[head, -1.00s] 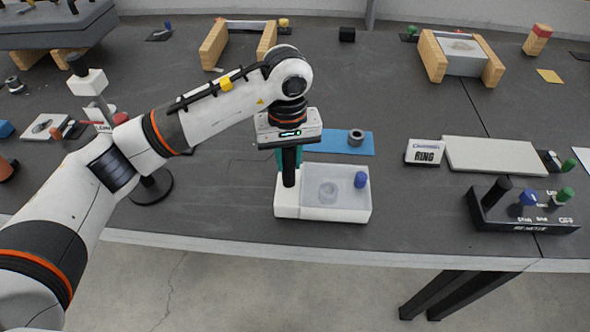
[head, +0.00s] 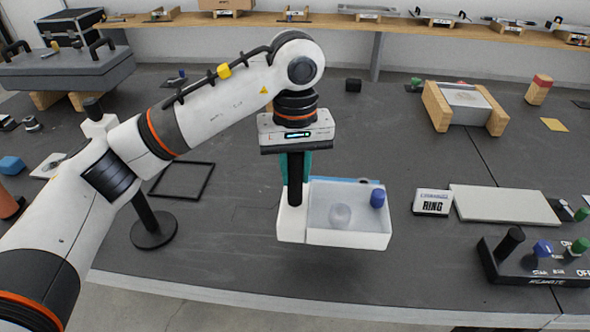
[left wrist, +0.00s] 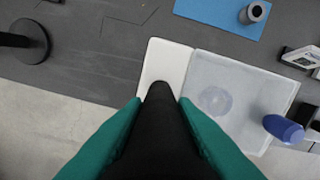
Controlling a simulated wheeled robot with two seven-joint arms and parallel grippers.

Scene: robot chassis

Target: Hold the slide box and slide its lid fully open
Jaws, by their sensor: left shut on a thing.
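The slide box (head: 291,226) is white, with a frosted see-through lid (head: 328,196) and an upright black handle (head: 295,180) at its left end. The lid covers the compartment, and a dim round thing shows through it. A blue knob (head: 377,198) stands on the lid's right end. My left gripper (head: 295,168), with teal fingers, is shut on the handle from above. The box appears level and raised off the table. The left wrist view also shows the box (left wrist: 163,62), with the handle between the fingers. My right gripper is not in view.
A blue mat is mostly hidden behind the box; the left wrist view shows it (left wrist: 222,12) with a grey ring (left wrist: 253,12). A "RING" block (head: 432,202), a pale slab (head: 503,205) and a dark remote panel (head: 530,262) lie to the right. A black-based stand (head: 153,230) is left.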

